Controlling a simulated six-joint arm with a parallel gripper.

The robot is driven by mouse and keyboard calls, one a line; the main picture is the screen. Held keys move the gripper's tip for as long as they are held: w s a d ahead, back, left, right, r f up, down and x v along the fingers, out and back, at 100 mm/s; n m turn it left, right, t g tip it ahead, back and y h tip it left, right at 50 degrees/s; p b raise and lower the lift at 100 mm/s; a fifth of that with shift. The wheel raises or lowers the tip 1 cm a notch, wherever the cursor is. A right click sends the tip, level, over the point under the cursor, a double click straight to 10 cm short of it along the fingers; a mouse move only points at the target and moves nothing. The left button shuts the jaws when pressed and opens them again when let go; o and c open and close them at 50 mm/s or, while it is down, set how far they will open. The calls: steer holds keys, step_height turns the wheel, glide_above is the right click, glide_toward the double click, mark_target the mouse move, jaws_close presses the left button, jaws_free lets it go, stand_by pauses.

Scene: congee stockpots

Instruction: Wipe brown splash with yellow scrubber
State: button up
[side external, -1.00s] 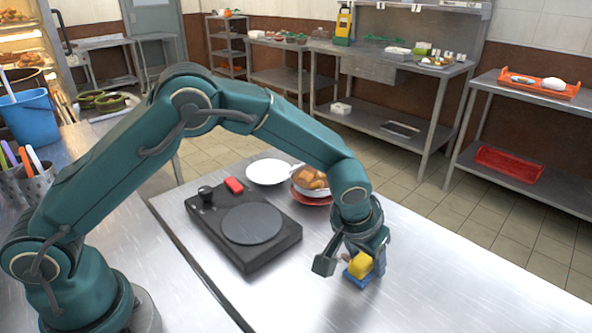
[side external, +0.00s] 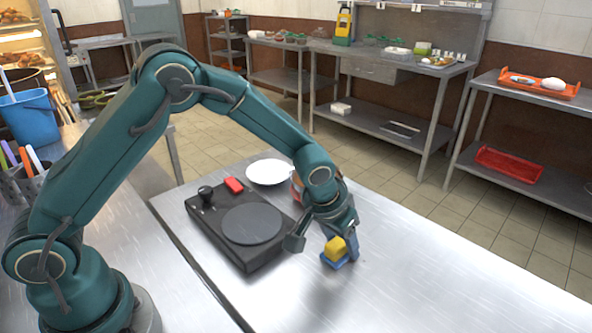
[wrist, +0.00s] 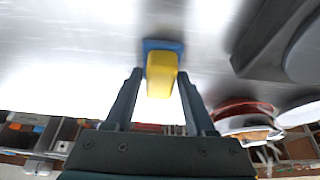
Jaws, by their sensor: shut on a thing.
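The yellow scrubber (side external: 335,247) has a yellow block on top and a blue base. My gripper (side external: 341,236) is shut on it, over the metal table to the right of the black hot plate. In the wrist view the scrubber (wrist: 161,75) sits between the two fingers of my gripper (wrist: 160,88), with its blue base at the far end. I cannot tell whether the base touches the table. I cannot make out a brown splash; the scrubber or my arm may hide it.
The black hot plate (side external: 215,253) stands close on the left, with a red object (side external: 233,185) at its back. A white plate (side external: 269,172) lies behind it. A food bowl (wrist: 247,124) is mostly hidden behind my arm in the side view. The table's front right (side external: 450,290) is clear.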

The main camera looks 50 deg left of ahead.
mark_target(369, 266)
steer(key=shift+a+r, duration=0.1)
steer(key=shift+a, duration=2.2)
steer(key=shift+w, duration=0.1)
steer(key=shift+d, duration=0.1)
steer(key=shift+d+f, duration=0.15)
steer(key=shift+d, duration=0.5)
steer(key=shift+d+f, duration=0.15)
steer(key=shift+d, duration=0.65)
steer(key=shift+c, duration=0.6)
steer(key=shift+d+f, duration=0.1)
steer(key=shift+d, duration=0.25)
steer(key=shift+s+d, duration=0.2)
steer(key=shift+d, duration=1.05)
steer(key=shift+w+d+r, duration=0.1)
steer(key=shift+d+r, duration=0.05)
steer(key=shift+d, duration=0.85)
steer(key=shift+w+d+r, duration=0.1)
steer(key=shift+d+r, duration=0.05)
steer(key=shift+d, duration=0.8)
